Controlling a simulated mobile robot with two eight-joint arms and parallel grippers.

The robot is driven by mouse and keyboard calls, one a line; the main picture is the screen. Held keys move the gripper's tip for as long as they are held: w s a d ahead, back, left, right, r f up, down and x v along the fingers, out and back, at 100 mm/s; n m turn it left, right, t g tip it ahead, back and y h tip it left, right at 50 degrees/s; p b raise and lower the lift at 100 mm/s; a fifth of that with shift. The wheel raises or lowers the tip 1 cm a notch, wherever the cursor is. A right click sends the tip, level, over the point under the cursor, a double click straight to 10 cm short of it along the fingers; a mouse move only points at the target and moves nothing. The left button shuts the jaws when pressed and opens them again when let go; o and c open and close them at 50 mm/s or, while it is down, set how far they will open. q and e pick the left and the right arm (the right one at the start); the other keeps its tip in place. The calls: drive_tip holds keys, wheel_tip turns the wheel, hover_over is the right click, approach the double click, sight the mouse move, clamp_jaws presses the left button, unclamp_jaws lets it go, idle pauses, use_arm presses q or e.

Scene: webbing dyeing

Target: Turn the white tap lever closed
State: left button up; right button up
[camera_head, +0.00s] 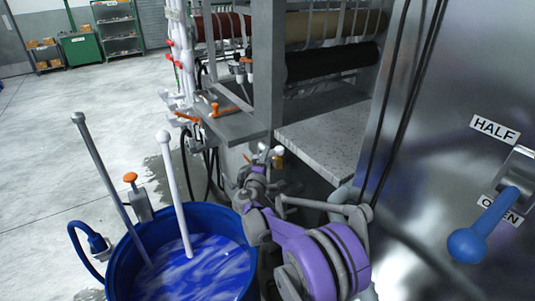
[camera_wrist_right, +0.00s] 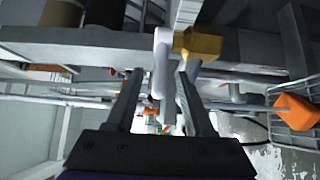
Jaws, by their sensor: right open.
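The white tap lever (camera_wrist_right: 162,62) shows in the right wrist view as a pale upright bar beside a brass-yellow fitting (camera_wrist_right: 200,45). My right gripper (camera_wrist_right: 160,84) is open. The lever appears between its two fingertips, nearer the right one; I cannot tell whether they touch. In the head view, my right gripper (camera_head: 262,160) is small and partly hidden by my purple arm, close to a white part (camera_head: 278,150) with a brass-yellow piece below it. My left gripper is not in view.
A blue tub (camera_head: 122,262) of blue liquid with two rods in it stands left of my arm. A grey ledge (camera_head: 235,126) and rollers (camera_head: 330,62) are beyond the gripper. A steel panel with a blue lever (camera_head: 468,244) is at the right. The floor at the left is clear.

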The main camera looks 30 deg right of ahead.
drive_tip(key=shift+x, duration=1.05)
clamp_jaws()
idle(0.7)
